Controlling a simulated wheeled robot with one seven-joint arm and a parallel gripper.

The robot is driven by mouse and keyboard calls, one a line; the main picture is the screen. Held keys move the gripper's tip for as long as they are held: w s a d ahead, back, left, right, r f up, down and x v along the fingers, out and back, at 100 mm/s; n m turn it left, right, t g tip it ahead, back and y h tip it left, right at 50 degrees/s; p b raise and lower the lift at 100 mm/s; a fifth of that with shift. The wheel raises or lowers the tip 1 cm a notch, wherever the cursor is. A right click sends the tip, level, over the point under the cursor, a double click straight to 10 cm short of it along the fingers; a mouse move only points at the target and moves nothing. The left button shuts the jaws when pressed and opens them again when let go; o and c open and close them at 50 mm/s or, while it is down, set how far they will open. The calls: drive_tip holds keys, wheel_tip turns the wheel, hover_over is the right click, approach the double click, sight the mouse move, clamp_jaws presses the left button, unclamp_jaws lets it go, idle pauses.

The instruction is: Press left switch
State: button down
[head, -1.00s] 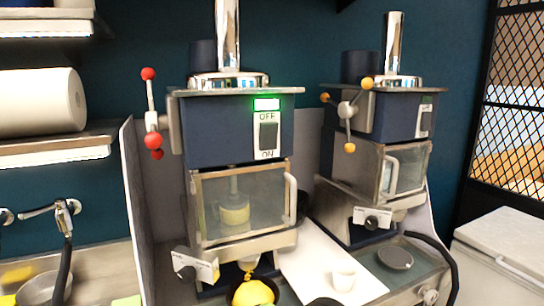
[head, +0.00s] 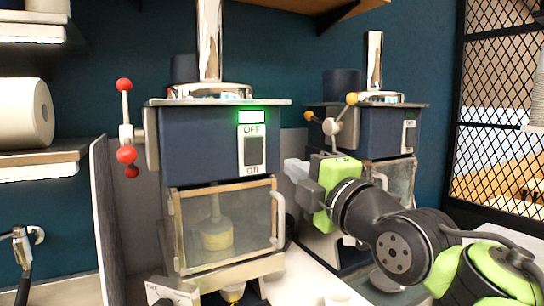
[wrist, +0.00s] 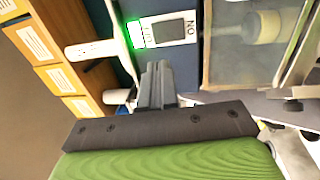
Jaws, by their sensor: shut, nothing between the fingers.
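The left switch is a dark rocker (head: 255,152) on a white plate marked OFF above and ON below, on the front of the left blue machine (head: 200,140). A green light (head: 252,117) glows just above it. In the wrist view the switch (wrist: 169,30) appears turned sideways, beyond my fingertips. My gripper (head: 296,172) is shut and empty, right of the left machine and in front of the right one, apart from the switch. Its closed fingers also show in the wrist view (wrist: 157,78).
The right machine (head: 380,130) stands behind my arm, partly hidden by it. The left machine has a glass door (head: 228,228) with a handle and a red-knobbed lever (head: 126,120). A shelf with a white roll (head: 25,112) is at the left. A black mesh (head: 490,110) stands at right.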

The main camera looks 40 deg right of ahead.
sight(254, 144)
drive_tip(key=p+x, duration=0.3)
drive_tip(key=x, duration=0.9)
drive_tip(key=shift+w+r+p, duration=0.15)
drive_tip(key=shift+p, duration=0.2)
drive_tip(key=shift+w+d, duration=0.2)
drive_tip(key=shift+w, duration=0.3)
drive_tip(key=shift+w+r+g+p, duration=0.2)
drive_tip(key=shift+r+g+p, duration=0.1)
drive_tip(key=shift+p, duration=0.45)
drive_tip(key=shift+f, duration=0.2)
drive_tip(key=shift+b, duration=0.3)
